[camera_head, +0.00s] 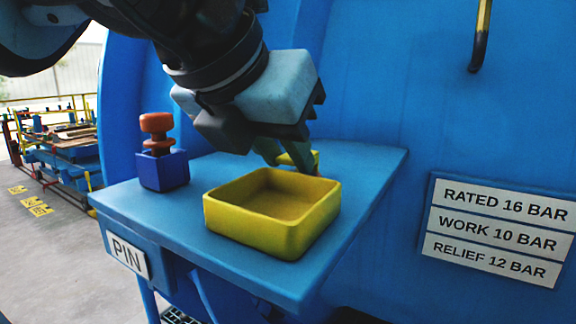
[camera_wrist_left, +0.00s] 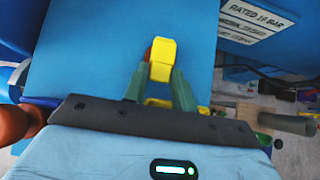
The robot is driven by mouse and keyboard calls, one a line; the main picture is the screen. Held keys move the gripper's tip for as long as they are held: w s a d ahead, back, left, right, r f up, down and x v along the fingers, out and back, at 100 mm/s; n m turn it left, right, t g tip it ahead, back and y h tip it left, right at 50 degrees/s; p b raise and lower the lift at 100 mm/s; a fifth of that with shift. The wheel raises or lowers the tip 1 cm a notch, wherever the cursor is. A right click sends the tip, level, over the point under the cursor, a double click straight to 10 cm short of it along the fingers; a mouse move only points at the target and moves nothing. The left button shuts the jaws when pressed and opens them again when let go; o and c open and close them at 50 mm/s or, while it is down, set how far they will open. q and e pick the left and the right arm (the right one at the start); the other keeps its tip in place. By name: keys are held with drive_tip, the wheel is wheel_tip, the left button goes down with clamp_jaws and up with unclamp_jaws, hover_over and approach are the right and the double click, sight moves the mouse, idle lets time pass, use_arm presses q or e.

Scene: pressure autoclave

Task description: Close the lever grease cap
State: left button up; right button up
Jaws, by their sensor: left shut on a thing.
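A small yellow piece (camera_head: 298,159) sits at the back of the blue shelf (camera_head: 370,165), behind the yellow tray, with a brownish part beside it. It is mostly hidden by my left gripper (camera_head: 287,150), which points down over it. In the left wrist view the yellow piece (camera_wrist_left: 162,58) stands between the two greenish fingers of the left gripper (camera_wrist_left: 160,74), with a reddish bit at its left side. The left gripper is shut on this piece. I cannot tell clearly whether it is the lever grease cap or its lever. My right gripper is not in view.
An open yellow tray (camera_head: 235,226) stands at the shelf's front. A red-orange pin (camera_head: 156,125) stands in a blue holder (camera_head: 165,172) at the left. The blue vessel wall with a pressure sign (camera_head: 497,228) rises at the right. A yellow-and-black handle (camera_head: 482,35) hangs above.

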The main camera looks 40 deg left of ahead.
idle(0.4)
use_arm(q)
drive_tip(key=o, duration=0.9)
drive_tip(key=v, duration=0.8)
drive_tip(key=shift+f, duration=0.1)
